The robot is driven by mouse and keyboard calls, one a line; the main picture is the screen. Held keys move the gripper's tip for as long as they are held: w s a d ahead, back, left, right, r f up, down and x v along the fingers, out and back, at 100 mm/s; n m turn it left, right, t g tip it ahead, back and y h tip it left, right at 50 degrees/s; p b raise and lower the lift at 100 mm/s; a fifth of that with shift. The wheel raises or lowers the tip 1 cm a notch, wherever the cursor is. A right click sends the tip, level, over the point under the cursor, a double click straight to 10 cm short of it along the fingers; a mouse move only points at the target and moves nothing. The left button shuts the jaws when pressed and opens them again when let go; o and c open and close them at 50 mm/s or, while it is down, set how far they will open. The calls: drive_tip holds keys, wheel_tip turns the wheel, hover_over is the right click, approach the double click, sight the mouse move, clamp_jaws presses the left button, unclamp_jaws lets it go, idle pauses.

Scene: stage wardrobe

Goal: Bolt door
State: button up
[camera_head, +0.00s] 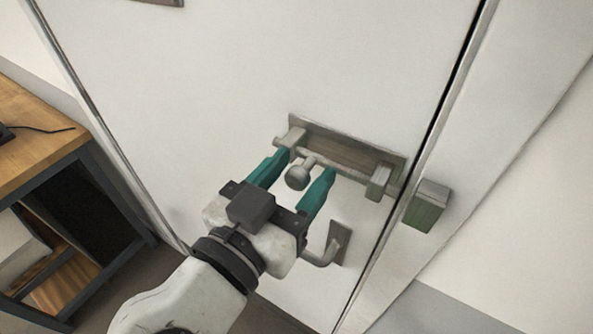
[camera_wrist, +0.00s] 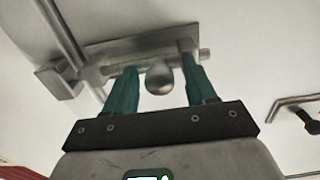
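The white door (camera_head: 200,80) stands shut or nearly shut against its frame. A metal sliding bolt with a brown backplate (camera_head: 345,150) is fixed near the door's right edge. Its round knob (camera_head: 297,178) sticks out toward me. The socket block (camera_head: 427,206) is on the frame, across the dark gap; the rod's end is near the door edge, short of the block. My gripper (camera_head: 306,164) is open, its teal fingers on either side of the knob. In the wrist view the knob (camera_wrist: 159,79) sits between the fingers, with visible space at both sides.
A lever handle (camera_head: 325,254) is on the door just below the bolt, close to my gripper's right side; it also shows in the wrist view (camera_wrist: 293,106). A wooden table (camera_head: 35,150) with dark legs stands at the left.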

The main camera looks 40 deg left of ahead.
clamp_jaws()
idle(0.3)
